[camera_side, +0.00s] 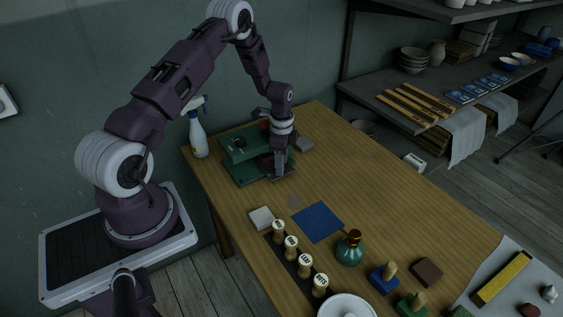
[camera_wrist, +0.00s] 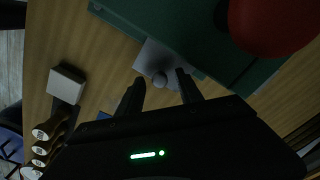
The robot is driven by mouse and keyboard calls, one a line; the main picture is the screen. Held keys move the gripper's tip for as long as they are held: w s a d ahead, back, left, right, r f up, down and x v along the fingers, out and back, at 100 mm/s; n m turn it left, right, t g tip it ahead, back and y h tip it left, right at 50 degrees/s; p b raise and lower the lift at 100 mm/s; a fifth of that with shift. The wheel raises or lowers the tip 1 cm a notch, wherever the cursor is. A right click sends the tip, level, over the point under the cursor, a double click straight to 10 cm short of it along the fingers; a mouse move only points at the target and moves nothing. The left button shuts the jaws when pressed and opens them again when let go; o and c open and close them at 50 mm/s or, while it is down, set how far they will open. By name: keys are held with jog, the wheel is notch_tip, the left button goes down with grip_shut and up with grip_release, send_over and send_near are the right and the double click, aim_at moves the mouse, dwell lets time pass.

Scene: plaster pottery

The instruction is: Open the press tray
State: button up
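The green press (camera_side: 240,172) stands at the far left end of the table, and its green body (camera_wrist: 160,22) fills the top of the wrist view. A red rounded part (camera_wrist: 275,22) sits above it there. The grey press tray (camera_wrist: 153,58) shows as a flat plate at the press's lower edge, with a small round knob (camera_wrist: 160,79) on it. My gripper (camera_wrist: 160,76) is open, with one finger on each side of the knob and a gap visible on both sides. In the side view my gripper (camera_side: 280,174) points down at the front of the press and hides part of the tray.
A spray bottle (camera_side: 197,135) stands left of the press. The table to the right of my gripper is clear.

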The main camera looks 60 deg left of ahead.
grip_shut()
jog(key=shift+r, duration=0.1)
dwell(1.2)
